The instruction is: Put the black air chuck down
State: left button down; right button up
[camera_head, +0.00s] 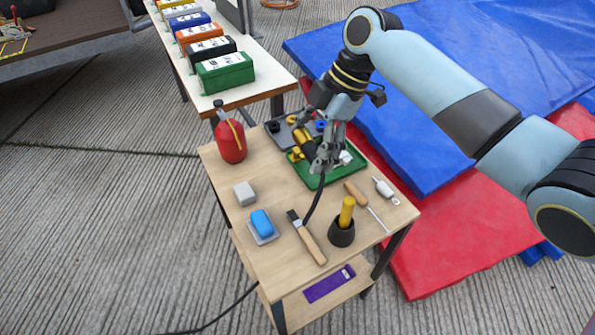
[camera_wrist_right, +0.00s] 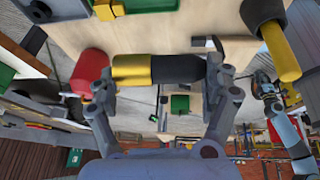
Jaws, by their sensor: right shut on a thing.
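My right gripper (camera_head: 322,160) is shut on the black air chuck, above the green tray (camera_head: 318,182) on the wooden table. In the right wrist view the chuck (camera_wrist_right: 178,69) lies across between the two fingers, with a black body and a gold end (camera_wrist_right: 131,71). In the head view the fingers mostly hide it. A black hose (camera_head: 316,202) hangs from the gripper down past the brush. A light blue arm (camera_wrist_right: 288,130), seemingly my left, shows at the right wrist view's right edge; its gripper is too small to read. The head view does not show it.
The table (camera_head: 277,270) holds a red canister (camera_head: 231,142), grey block (camera_head: 244,193), blue sponge (camera_head: 261,222), brush (camera_head: 309,240), black cup with yellow handle (camera_head: 342,232), screwdriver (camera_head: 357,193) and scoop (camera_head: 386,190). A grey tray (camera_head: 279,139) adjoins the green one. Bare wood lies front left.

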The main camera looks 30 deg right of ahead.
jog(key=a, duration=0.3)
jog(key=b, duration=0.2)
send_over(288, 194)
jog(key=d, duration=0.1)
jog(key=f, duration=0.5)
jog(key=shift+s+d+f, duration=0.2)
jog(key=shift+f, duration=0.1)
notch_tip(288, 194, down, 4)
jog(key=shift+f+b, duration=0.1)
jog(key=shift+b, duration=0.3)
jog(key=o, duration=1.2)
